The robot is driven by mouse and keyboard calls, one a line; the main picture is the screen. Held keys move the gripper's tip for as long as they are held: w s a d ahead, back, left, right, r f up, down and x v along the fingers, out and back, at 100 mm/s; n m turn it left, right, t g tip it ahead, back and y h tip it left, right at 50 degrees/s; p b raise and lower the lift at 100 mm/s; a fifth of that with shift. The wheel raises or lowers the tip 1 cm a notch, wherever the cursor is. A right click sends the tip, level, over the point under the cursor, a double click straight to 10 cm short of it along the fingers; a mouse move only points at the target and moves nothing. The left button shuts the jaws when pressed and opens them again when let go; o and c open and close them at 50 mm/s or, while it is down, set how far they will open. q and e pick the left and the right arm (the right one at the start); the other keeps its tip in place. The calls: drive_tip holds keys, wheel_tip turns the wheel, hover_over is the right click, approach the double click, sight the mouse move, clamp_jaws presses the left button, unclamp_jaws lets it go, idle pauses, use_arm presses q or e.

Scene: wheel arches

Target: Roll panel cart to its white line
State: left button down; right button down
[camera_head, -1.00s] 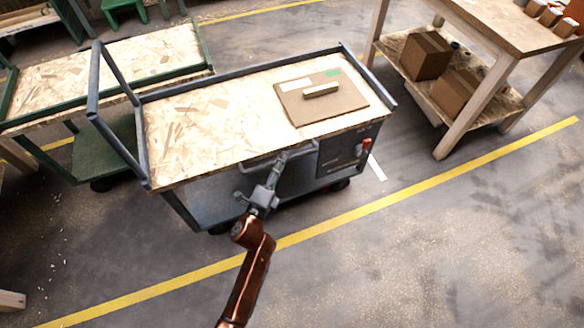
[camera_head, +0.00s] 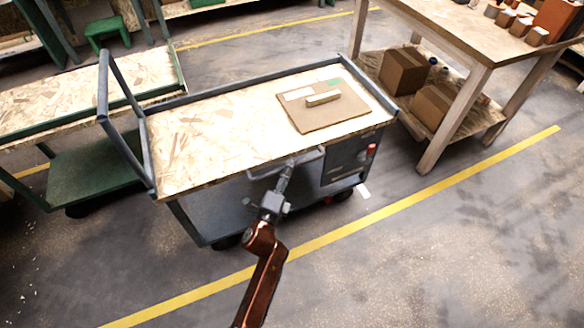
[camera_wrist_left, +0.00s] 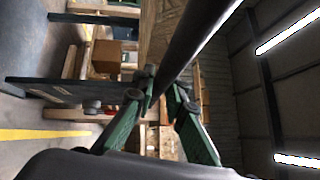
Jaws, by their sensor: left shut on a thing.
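The panel cart (camera_head: 215,150) is grey-blue with a chipboard top, a push handle at its left end and a dark panel (camera_head: 345,158) with a red knob on its near side. My left gripper (camera_head: 289,165) is shut on the rail (camera_head: 308,156) along the cart's near side. In the left wrist view the gripper's green fingers (camera_wrist_left: 160,100) close around the dark rail (camera_wrist_left: 190,40). A short piece of the white line (camera_head: 364,191) shows on the floor just right of the cart's front wheel. My right gripper is not in view.
A flat brown board (camera_head: 322,106) lies on the cart top. A green cart (camera_head: 95,175) stands close on the left. A wooden table (camera_head: 470,40) with boxes on its shelf stands to the right. A yellow line (camera_head: 440,185) crosses the near floor, which is otherwise clear.

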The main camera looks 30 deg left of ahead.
use_arm(q)
drive_tip(key=shift+w+d, duration=0.1)
drive_tip(key=shift+d, duration=0.05)
drive_tip(key=c, duration=2.1)
unclamp_jaws()
drive_tip(key=shift+w+f, duration=0.1)
drive_tip(key=shift+w, duration=0.05)
drive_tip(key=shift+o, duration=0.7)
